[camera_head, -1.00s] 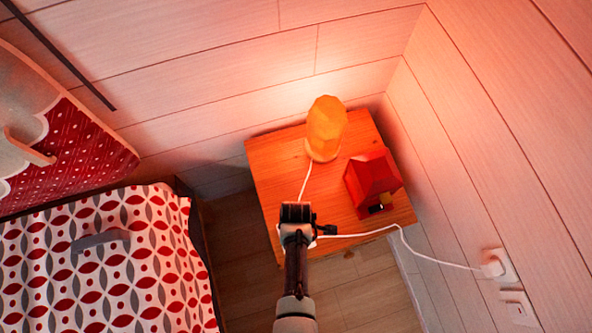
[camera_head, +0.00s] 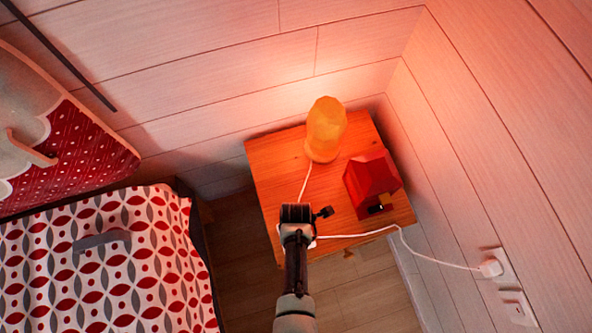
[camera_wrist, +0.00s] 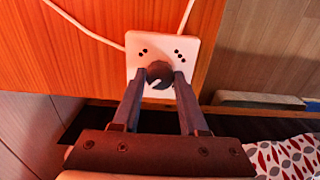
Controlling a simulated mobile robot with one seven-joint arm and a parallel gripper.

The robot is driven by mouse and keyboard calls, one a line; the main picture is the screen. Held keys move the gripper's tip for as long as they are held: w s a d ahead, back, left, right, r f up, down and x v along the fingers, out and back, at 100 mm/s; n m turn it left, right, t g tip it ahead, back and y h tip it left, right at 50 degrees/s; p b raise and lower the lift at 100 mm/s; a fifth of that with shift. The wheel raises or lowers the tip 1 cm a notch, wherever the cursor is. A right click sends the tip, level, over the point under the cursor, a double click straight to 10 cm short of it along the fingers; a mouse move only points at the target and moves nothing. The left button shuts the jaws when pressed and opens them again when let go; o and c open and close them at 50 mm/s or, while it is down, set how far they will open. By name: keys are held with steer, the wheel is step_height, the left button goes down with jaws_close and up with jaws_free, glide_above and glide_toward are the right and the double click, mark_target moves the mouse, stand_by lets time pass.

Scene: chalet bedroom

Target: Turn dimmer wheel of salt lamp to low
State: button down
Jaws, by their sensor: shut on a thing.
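The salt lamp (camera_head: 326,130) glows orange at the back of the wooden nightstand (camera_head: 275,165). A white cord runs from it to the dimmer box. In the wrist view the dimmer is a white square plate (camera_wrist: 137,68) near the nightstand's edge. Its dark round dimmer wheel (camera_wrist: 159,70) has a pale pointer mark towards the lower left. Small dot groups are printed left and right above the wheel. My gripper (camera_wrist: 160,81) is shut on the wheel, one finger on each side. In the head view my wrist hides most of the dimmer.
A red house-shaped object (camera_head: 371,184) stands right of the lamp. A white cord (camera_head: 365,233) runs to a plug at the wall outlet (camera_head: 496,266). The bed (camera_head: 110,260) with a patterned cover is at the left. Walls close off the back and right.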

stand_by(0.3)
steer(key=shift+c, duration=2.2)
jaws_free()
step_height(320, 180, up, 13)
steer(key=p, duration=0.3)
steer(key=shift+w, duration=0.1)
